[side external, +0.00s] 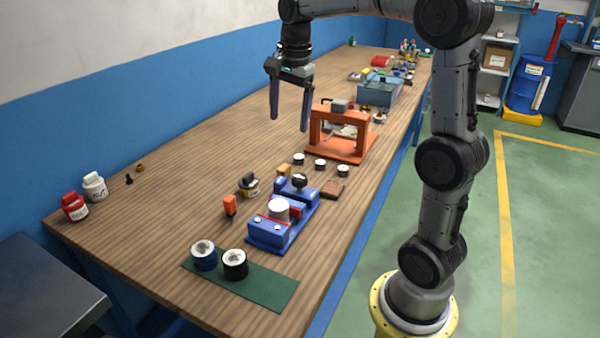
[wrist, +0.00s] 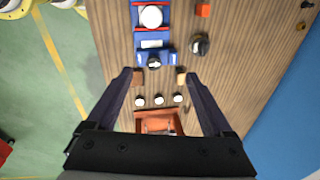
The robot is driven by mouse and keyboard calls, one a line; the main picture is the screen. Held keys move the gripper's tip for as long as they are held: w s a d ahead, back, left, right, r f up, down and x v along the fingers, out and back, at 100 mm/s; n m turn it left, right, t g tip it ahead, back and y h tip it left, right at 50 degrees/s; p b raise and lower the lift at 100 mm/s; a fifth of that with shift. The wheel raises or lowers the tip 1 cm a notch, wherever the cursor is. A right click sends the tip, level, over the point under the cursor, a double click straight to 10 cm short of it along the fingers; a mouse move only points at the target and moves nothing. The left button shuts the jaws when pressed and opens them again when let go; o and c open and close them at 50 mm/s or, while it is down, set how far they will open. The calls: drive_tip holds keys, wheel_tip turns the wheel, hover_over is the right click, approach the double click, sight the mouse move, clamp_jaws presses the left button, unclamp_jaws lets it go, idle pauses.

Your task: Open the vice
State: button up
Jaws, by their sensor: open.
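A blue vice (side external: 267,236) sits on the wooden bench near its front, with a round white-topped piece (side external: 278,209) at its middle and a dark round knob (side external: 299,180) at its far end. In the wrist view the vice (wrist: 143,57) is at the top centre, with the white-topped piece (wrist: 151,17) and the dark knob (wrist: 154,63) in sight. I cannot tell how far apart its jaws are. My gripper (side external: 289,122) is open and empty, high above the bench, beyond the vice and near the orange frame. Its fingers (wrist: 156,86) are spread wide in the wrist view.
An orange frame (side external: 344,151) stands behind the vice, with several small white-topped cylinders (side external: 320,165) before it.

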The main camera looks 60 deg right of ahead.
drive_tip(key=m+g, duration=0.1)
drive_tip(key=m, duration=0.1)
hover_over(300, 176)
wheel_tip(300, 176, down, 6)
drive_tip(key=shift+y, duration=0.3)
wheel_tip(300, 176, down, 14)
drive_tip(key=shift+f, duration=0.1)
clamp_jaws()
